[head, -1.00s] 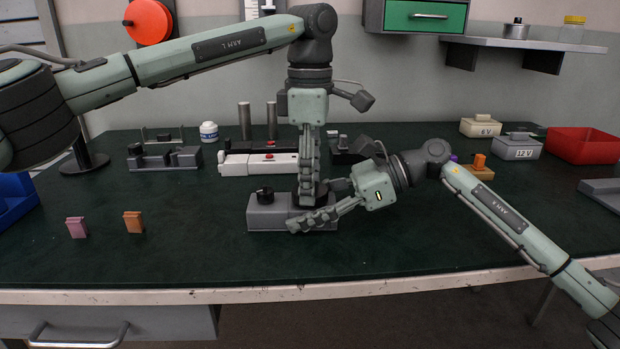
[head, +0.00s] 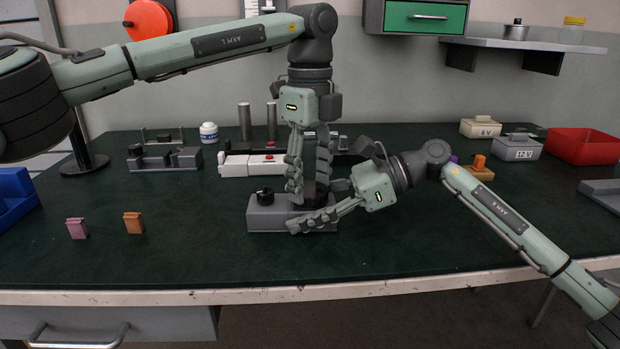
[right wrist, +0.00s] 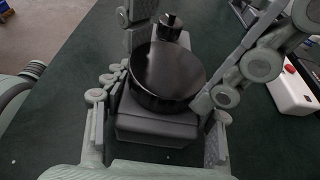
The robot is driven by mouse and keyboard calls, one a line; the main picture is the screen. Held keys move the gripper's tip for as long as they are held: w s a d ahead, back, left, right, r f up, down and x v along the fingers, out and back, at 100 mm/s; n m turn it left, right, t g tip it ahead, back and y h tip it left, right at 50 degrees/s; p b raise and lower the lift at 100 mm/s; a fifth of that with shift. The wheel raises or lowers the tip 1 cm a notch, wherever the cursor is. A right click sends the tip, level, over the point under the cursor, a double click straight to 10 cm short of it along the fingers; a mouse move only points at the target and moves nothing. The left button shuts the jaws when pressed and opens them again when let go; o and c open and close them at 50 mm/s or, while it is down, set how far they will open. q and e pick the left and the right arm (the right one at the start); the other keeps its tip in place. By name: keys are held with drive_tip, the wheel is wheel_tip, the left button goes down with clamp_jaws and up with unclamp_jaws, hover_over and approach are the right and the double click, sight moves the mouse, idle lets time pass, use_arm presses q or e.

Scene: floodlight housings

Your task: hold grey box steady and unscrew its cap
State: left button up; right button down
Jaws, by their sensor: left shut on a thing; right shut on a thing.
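The grey box (head: 265,216) sits on the green table, with a small black knob (head: 264,195) on its left end. Its wide black cap (right wrist: 167,77) is on the near end in the right wrist view, still over the box; in the head view fingers partly cover it. My left gripper (head: 309,197) points straight down and is shut on the cap, one finger on each side. My right gripper (head: 316,212) comes in low from the right and is shut on the box, its fingers along the box's sides. The cap's thread is hidden.
A white housing (head: 235,165) with a red button stands just behind the box. A pink block (head: 76,228) and an orange block (head: 134,222) stand to the left. A red bin (head: 583,147) is at the far right. The table front is clear.

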sight(310, 189)
use_arm(q)
drive_tip(key=n, duration=0.3)
drive_tip(key=shift+n, duration=0.4)
drive_tip(key=shift+r, duration=0.2)
drive_tip(key=shift+r, duration=0.95)
drive_tip(key=shift+r, duration=2)
use_arm(e)
drive_tip(key=shift+c, duration=2.3)
unclamp_jaws()
